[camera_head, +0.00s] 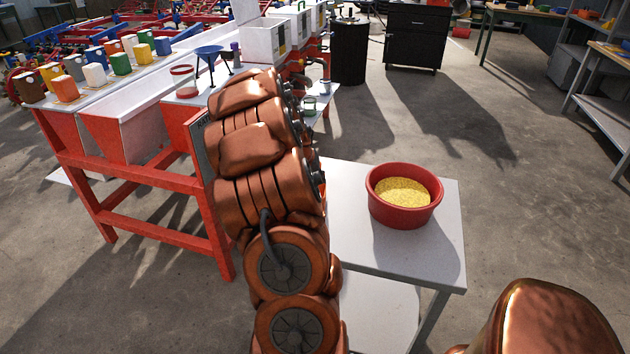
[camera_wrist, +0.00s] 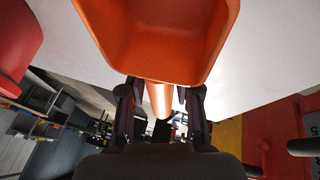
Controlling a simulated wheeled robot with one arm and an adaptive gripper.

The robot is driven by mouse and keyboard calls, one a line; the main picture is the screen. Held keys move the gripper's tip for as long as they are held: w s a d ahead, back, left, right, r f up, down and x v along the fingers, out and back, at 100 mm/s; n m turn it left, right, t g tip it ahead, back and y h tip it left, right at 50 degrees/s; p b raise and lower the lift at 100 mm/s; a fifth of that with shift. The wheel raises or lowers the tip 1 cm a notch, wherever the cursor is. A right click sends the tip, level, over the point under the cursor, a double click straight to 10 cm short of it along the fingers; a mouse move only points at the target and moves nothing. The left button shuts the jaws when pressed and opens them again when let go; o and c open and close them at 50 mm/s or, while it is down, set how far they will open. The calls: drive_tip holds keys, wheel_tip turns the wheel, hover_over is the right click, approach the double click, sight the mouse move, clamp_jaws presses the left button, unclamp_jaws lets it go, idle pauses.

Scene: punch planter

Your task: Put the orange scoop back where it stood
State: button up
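The orange scoop (camera_wrist: 155,40) fills the top middle of the wrist view, its hollow bowl facing the camera. Its round handle (camera_wrist: 160,98) runs back between the two dark fingers of my gripper (camera_wrist: 161,100). The fingers flank the handle closely and appear shut on it. A pale surface lies behind the scoop in the wrist view; whether the scoop touches it I cannot tell. In the head view my own arm hides both the gripper and the scoop.
A red bowl (camera_head: 403,198) of yellow grain stands on the small white table (camera_head: 352,183); a red edge shows at the left of the wrist view (camera_wrist: 12,50). The red-framed planter bench (camera_head: 150,173) stands left, with several coloured containers. Open floor lies right.

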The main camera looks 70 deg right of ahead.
drive_tip(key=o, duration=0.4)
drive_tip(key=shift+c, duration=0.2)
drive_tip(key=shift+r, duration=0.1)
drive_tip(key=v, duration=1.2)
drive_tip(key=w+a+n+y, duration=0.1)
drive_tip(key=w+a+n, duration=0.2)
drive_tip(key=a, duration=1.2)
drive_tip(key=w+a+n+y, duration=0.2)
drive_tip(key=a+n, duration=0.1)
drive_tip(key=a, duration=1.1)
drive_tip(key=s+a+f+n+y, duration=0.1)
drive_tip(key=s+a+n, duration=0.2)
drive_tip(key=s+a, duration=0.35)
drive_tip(key=s+a+f+n+g, duration=0.1)
drive_tip(key=s+a+n, duration=0.15)
drive_tip(key=a, duration=0.65)
drive_tip(key=s+a+n+y, duration=0.1)
drive_tip(key=s+a+n, duration=0.2)
drive_tip(key=s+a, duration=0.3)
drive_tip(key=s+p+v, duration=0.3)
drive_tip(key=p+v, duration=1.6)
drive_tip(key=v, duration=0.1)
drive_tip(key=shift+a+r+m+t, duration=0.3)
drive_tip(key=shift+a+m, duration=0.05)
drive_tip(key=shift+a, duration=0.3)
